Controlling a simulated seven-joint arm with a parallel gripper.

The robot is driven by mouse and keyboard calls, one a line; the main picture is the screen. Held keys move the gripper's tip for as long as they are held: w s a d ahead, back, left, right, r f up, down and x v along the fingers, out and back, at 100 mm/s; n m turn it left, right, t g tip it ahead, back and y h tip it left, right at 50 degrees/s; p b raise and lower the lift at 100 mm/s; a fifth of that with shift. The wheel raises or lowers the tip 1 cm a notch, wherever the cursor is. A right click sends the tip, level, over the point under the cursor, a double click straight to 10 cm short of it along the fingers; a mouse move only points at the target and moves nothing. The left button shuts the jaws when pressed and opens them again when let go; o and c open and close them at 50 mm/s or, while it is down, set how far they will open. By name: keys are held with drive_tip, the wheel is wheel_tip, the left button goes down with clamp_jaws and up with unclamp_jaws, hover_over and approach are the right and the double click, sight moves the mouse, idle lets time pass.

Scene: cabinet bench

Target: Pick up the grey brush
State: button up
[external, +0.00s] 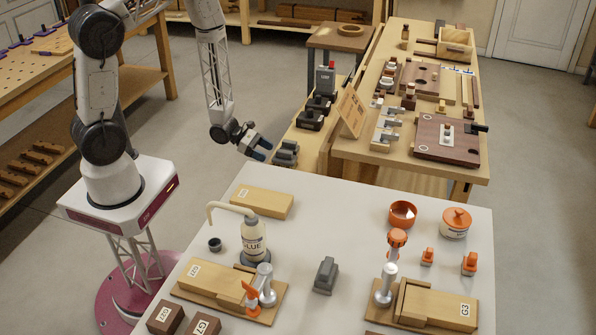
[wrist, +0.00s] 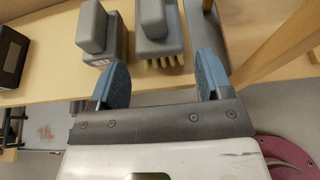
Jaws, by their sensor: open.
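A grey brush (wrist: 160,28) with pale yellow bristles lies on a light wooden shelf in the wrist view, ahead of the gap between my fingers. A similar grey block (wrist: 96,28) sits just left of it. In the external view, grey pieces (external: 285,153) show at the shelf's near end, but I cannot tell which one is the brush. My gripper (external: 260,149) is just left of them. In the wrist view my gripper (wrist: 162,75) is open and empty, its two blue fingertips apart and short of the brush.
The wooden shelf (wrist: 50,88) also holds dark blocks (external: 311,119) and a grey item with a red top (external: 325,79). A wooden post (wrist: 275,45) stands right of my fingers. A white table (external: 345,210) with a glue bottle (external: 253,243) and another grey piece (external: 326,275) is in front.

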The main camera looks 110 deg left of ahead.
sight(282, 159)
drive_tip(key=shift+x, duration=1.25)
drive_tip(key=shift+x, duration=2.6)
drive_tip(key=shift+r, duration=0.1)
drive_tip(key=shift+c, duration=0.3)
drive_tip(key=c, duration=0.7)
drive_tip(key=shift+r, duration=0.15)
